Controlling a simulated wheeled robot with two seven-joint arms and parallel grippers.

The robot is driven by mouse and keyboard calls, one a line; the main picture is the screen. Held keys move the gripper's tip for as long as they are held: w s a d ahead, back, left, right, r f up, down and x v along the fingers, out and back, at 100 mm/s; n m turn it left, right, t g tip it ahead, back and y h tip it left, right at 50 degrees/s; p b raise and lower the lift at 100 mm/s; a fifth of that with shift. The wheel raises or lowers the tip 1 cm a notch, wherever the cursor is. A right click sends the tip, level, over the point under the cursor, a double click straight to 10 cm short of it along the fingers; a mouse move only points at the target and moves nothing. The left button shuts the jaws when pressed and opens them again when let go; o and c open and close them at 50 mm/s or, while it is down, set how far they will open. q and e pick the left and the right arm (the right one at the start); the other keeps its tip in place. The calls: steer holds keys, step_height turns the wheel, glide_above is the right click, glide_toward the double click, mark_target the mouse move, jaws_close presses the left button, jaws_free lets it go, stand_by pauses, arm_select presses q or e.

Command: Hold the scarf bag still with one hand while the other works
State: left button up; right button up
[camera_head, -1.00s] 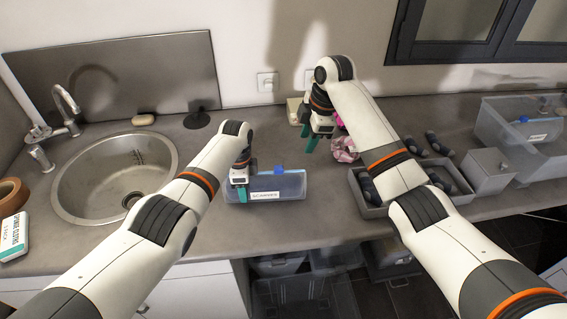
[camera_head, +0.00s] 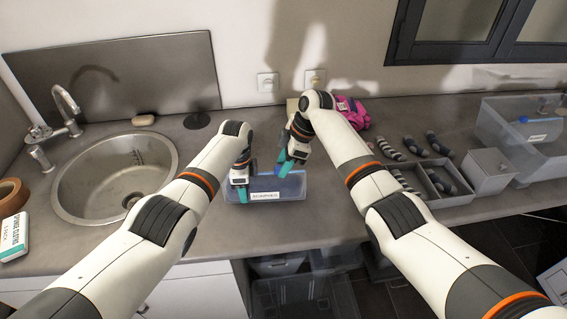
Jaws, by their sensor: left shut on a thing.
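The scarf bag (camera_head: 290,186) is a translucent blue pouch with a white label on its front, lying on the counter right of the sink. My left gripper (camera_head: 241,190) is shut on its left end. My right gripper (camera_head: 286,167) points down over the bag's back edge, right of the middle. Its teal fingertips are at or just above the bag; I cannot tell whether they touch it or how far apart they are. The blue tab at the bag's back edge is hidden behind the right gripper.
A magenta cloth (camera_head: 352,112) lies behind my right arm. A grey divided tray (camera_head: 437,201) with striped rolls, a grey box (camera_head: 488,170) and a clear bin (camera_head: 522,150) stand to the right. The sink (camera_head: 110,180) is at left. The counter in front of the bag is clear.

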mark_target(267, 173)
steer(key=shift+a+f, duration=0.1)
steer(key=shift+f, duration=0.1)
jaws_close()
steer(key=shift+a, duration=0.1)
steer(key=a, duration=0.4)
steer(key=shift+a, duration=0.15)
jaws_free()
